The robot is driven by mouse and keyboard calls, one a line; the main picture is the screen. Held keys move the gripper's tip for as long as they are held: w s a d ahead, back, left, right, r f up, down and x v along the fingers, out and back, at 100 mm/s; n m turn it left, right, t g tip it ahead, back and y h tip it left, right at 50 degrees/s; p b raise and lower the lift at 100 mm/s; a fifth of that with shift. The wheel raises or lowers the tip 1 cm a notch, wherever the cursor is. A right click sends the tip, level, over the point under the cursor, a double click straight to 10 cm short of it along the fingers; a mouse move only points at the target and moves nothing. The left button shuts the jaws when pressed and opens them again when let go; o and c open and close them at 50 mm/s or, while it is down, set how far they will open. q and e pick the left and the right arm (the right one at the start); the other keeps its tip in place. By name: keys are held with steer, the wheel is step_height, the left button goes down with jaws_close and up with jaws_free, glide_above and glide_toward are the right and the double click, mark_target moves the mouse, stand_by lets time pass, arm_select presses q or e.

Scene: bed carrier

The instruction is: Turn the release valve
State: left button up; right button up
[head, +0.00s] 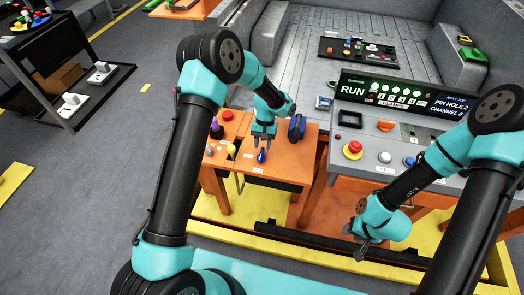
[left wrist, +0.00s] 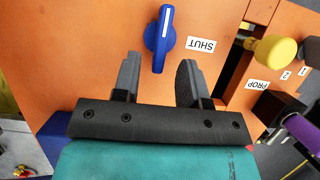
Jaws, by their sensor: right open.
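The release valve is most likely the blue lever knob (left wrist: 159,40) with a white line on the orange bench top, beside a label reading SHUT (left wrist: 200,45). It also shows in the head view as a small blue knob (head: 262,157). My left gripper (head: 263,141) hangs just above it, pointing down. In the left wrist view the fingers of this gripper (left wrist: 160,66) are apart, with the knob's lower end between or just beyond the tips; contact cannot be told. My right gripper (head: 362,248) is open and empty, low in front of the grey console.
A yellow knob (left wrist: 275,49) marked PROP and a purple handle (left wrist: 305,132) are near the valve. The grey console (head: 432,172) with buttons stands to the right.

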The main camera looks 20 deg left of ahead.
mark_target(262, 150)
arm_select(q)
steer(key=shift+x, duration=1.75)
jaws_close()
